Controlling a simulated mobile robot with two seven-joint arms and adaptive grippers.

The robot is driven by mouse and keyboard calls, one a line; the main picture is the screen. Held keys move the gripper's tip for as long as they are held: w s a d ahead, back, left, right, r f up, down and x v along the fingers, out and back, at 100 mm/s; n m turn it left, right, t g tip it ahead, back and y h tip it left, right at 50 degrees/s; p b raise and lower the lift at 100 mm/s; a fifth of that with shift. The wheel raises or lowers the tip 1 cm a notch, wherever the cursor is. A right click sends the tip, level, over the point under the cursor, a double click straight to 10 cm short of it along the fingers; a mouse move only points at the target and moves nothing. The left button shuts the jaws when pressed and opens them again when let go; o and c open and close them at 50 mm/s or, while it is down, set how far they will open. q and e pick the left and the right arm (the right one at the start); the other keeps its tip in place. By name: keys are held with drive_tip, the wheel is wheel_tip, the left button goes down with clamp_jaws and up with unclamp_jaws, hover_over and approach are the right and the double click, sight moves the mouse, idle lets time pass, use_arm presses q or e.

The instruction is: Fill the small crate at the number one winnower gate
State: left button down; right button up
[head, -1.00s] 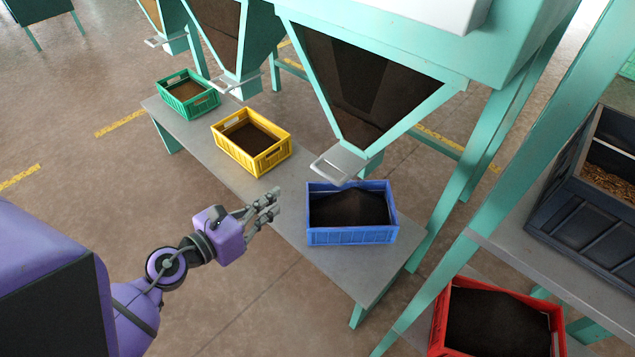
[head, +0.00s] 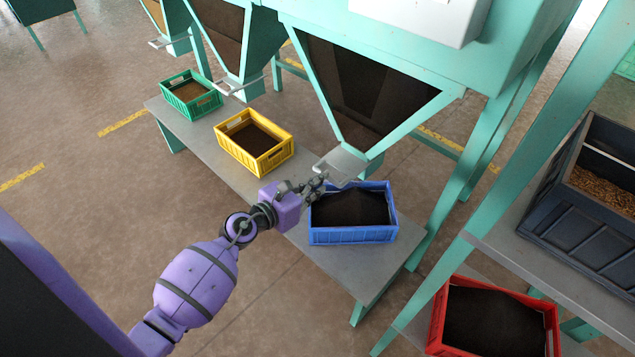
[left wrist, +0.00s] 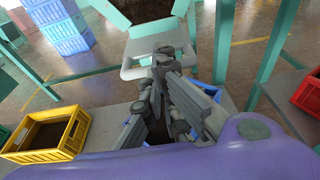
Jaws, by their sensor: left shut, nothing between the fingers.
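A blue crate (head: 352,236) stands on the grey bench under the nearest teal hopper (head: 375,85). Dark grainy material (head: 352,208) is heaped inside it. The hopper's grey gate plate with its handle (head: 345,163) sticks out above the crate's back left side; the handle also shows in the left wrist view (left wrist: 133,62). My left gripper (head: 320,184) is shut and empty at the gate handle, over the crate's left rim. Its fingertips (left wrist: 166,62) overlap the handle's edge in the left wrist view; I cannot tell whether they touch. My right gripper is not in view.
A yellow crate (head: 253,161) and a green crate (head: 190,105) stand farther along the bench (head: 310,262). A red crate (head: 440,315) is at the lower right. A dark bin (head: 570,225) sits on a shelf at right. Teal posts rise beside the bench's right end.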

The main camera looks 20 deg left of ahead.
sight(338, 169)
use_arm(q)
drive_tip(key=shift+w, duration=0.1)
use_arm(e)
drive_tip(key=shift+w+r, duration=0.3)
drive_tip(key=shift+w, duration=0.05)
use_arm(q)
drive_tip(key=w, duration=0.1)
drive_tip(key=w+d, duration=0.1)
drive_tip(key=w, duration=0.2)
drive_tip(key=shift+w+d+r+p, duration=0.1)
drive_tip(key=shift+w+d+p, duration=0.1)
drive_tip(key=shift+d+p, duration=0.15)
drive_tip(key=shift+w, duration=0.25)
drive_tip(key=shift+s+d, duration=0.1)
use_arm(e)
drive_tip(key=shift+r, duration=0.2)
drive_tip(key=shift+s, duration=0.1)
